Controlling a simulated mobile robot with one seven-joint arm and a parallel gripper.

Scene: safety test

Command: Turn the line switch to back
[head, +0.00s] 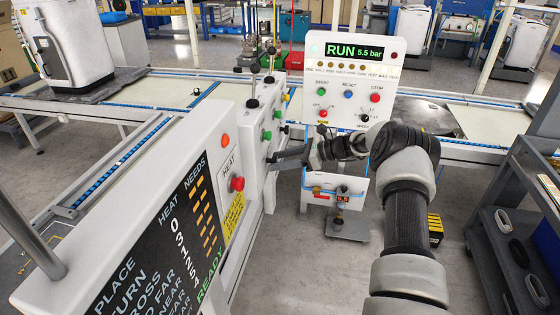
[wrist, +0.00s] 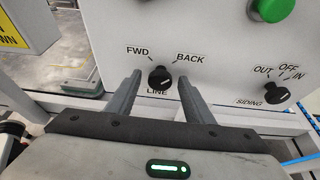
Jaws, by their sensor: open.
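The line switch is a black round knob (wrist: 160,78) on a pale panel, with FWD printed at its upper left, BACK at its upper right and LINE below. A small pale mark shows on the knob; I cannot tell for sure which label it points to. My gripper (wrist: 159,80) is open, with one finger to the left of the knob and one to the right, and a gap on both sides. In the head view my gripper (head: 288,158) is at the side of the white box with levers (head: 262,160); the line switch is not distinguishable there.
A siding knob (wrist: 277,94), labelled OUT, OFF and IN, is to the right of the line switch. A green button (wrist: 270,9) is above it. In the head view, a RUN panel (head: 340,82) stands behind my gripper and a heat panel (head: 150,215) stands at front left.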

